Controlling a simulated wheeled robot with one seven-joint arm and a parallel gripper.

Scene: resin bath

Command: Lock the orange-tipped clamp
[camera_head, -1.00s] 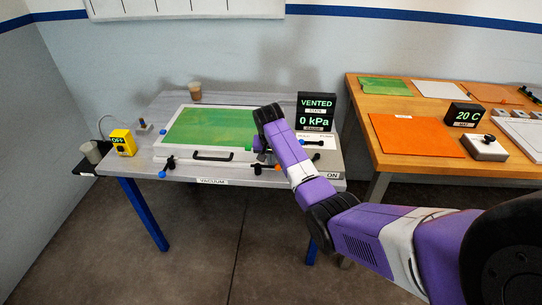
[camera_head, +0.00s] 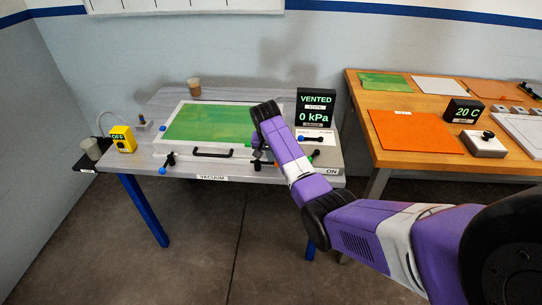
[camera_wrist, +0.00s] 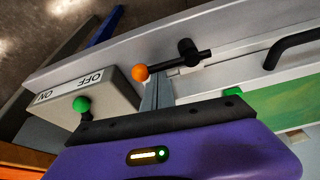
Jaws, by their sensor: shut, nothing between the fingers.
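The orange-tipped clamp shows in the wrist view as a black pivot (camera_wrist: 190,52) with a short bar ending in an orange ball (camera_wrist: 140,73). It sits at the front edge of the grey table, and its bar lies roughly along that edge. My gripper (camera_wrist: 156,88) is shut and empty, its fingertips right beside the ball and bar; I cannot tell whether they touch. In the head view my gripper (camera_head: 262,152) is at the front right of the tray, and my wrist partly hides the clamp (camera_head: 257,163). Its orange tip (camera_head: 277,164) just shows.
A white-framed tray (camera_head: 168,148) with a green sheet and a black handle (camera_head: 212,154) lies left of my gripper. A blue-tipped clamp (camera_head: 163,170) is at its left front. A gauge display (camera_head: 316,108) stands behind.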

